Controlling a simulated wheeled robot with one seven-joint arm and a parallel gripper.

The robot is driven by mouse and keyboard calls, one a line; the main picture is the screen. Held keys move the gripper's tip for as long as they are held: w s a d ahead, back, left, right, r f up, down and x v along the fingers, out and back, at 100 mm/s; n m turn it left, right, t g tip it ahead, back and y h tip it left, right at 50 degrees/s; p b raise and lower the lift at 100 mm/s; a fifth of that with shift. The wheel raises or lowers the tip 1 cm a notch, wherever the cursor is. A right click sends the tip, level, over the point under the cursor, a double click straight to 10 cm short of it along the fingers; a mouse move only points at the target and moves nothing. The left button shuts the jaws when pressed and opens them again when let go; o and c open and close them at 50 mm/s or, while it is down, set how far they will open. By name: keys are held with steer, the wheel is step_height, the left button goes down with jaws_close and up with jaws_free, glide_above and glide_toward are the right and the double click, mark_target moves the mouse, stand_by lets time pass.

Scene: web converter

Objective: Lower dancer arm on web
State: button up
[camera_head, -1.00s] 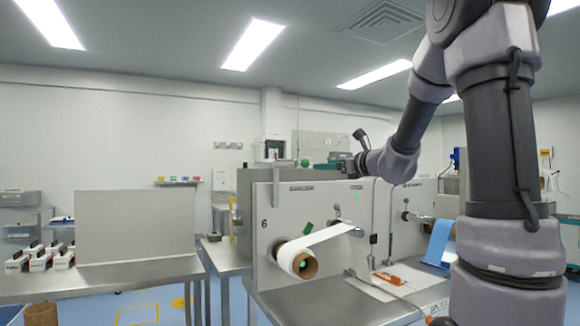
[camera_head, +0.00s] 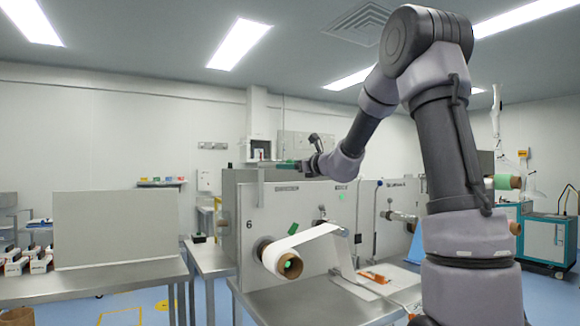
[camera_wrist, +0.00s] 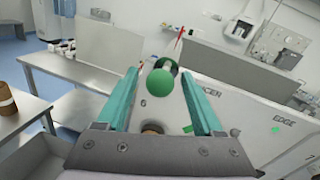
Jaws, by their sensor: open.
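The grey machine panel (camera_head: 300,205) carries a white web (camera_head: 308,238) running from a roll with a brown core (camera_head: 289,265). A grey upright bar (camera_head: 261,188), likely the dancer arm, stands at the panel's upper left. A green ball knob (camera_wrist: 159,84) shows in the wrist view between my teal fingers, with a dark part behind it. My gripper (camera_wrist: 158,72) is open, one finger on each side of the ball in the picture; I cannot tell whether they touch it. In the head view my gripper (camera_head: 280,165) is beside the bar's top, and the ball is hidden.
A metal table (camera_head: 120,278) with a grey board (camera_head: 115,230) stands at the left. Small boxes (camera_head: 40,265) lie at its left end. An orange tool (camera_head: 374,277) lies on the machine's bench. A teal cabinet (camera_head: 548,240) stands at the right.

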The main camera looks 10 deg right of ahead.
jaws_close()
stand_by(1.4)
